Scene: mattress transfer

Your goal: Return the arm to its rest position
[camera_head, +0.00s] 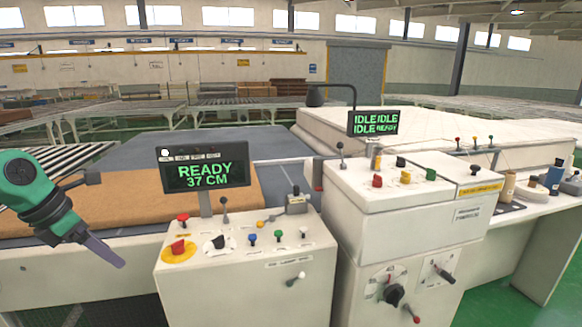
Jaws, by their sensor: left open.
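My left arm comes in from the left edge with green links. Its gripper (104,250) points down and right, with its jaws apart and nothing visible between them. It hangs in front of the brown mattress-like block (120,198), left of the near control console (240,270). It appears apart from the console. My right gripper is not in view.
The near console carries a display (205,170) reading "READY 37 CM", a red knob, levers and buttons. A second white console (405,215) with an "IDLE" display (375,122) stands to its right. A white mattress (450,130) lies behind. Bottles (553,178) stand far right.

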